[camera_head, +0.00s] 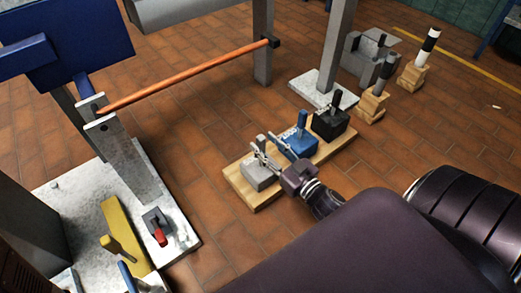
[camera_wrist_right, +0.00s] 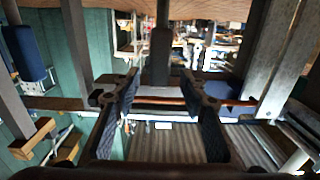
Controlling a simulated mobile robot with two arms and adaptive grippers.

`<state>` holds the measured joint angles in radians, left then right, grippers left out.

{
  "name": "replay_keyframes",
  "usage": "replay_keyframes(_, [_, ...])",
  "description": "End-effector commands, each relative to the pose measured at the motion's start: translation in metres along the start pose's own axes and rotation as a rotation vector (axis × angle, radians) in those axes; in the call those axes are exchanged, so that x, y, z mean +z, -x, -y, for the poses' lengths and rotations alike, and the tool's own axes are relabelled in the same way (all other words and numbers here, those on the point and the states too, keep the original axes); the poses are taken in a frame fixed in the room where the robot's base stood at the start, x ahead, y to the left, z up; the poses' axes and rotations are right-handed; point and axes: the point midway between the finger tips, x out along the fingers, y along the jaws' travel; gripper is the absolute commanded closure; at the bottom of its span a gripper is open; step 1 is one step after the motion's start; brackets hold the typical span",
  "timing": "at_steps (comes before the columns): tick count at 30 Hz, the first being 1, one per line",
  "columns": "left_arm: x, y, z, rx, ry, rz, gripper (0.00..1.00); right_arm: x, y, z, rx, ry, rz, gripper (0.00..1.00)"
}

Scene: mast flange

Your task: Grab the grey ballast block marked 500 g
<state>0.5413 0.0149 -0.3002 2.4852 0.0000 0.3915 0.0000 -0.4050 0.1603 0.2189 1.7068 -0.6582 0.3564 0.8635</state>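The grey ballast block (camera_head: 259,176) sits at the near left end of a wooden board (camera_head: 247,198) on the floor, with an upright handle on top. A mark on it is too small to read. My right gripper (camera_head: 264,152) reaches in from the lower right, its fingers at handle height over the grey block. In the right wrist view its two fingers (camera_wrist_right: 165,95) are spread, and a dark upright handle (camera_wrist_right: 160,55) shows between and beyond them; contact is not visible. My left gripper is not in view.
A blue block (camera_head: 298,143) and a black block (camera_head: 330,124), both with handles, stand beside it on the board. A steel post on a pale base (camera_head: 318,88) stands behind. An orange bar (camera_head: 185,76) spans the left. Tiled floor is clear left of the board.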

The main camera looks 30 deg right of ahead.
Motion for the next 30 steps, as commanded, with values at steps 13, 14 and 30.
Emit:
replay_keyframes(13, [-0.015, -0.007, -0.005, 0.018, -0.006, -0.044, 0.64, -0.001, -0.027, -0.001, 0.001, 0.000, 0.000, 0.61])
replay_keyframes(14, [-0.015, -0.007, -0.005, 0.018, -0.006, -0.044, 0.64, -0.001, -0.027, -0.001, 0.001, 0.000, 0.000, 0.61])
replay_keyframes(30, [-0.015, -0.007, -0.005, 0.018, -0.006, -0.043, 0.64, 0.000, -0.026, -0.001, 0.001, 0.000, 0.001, 1.00])
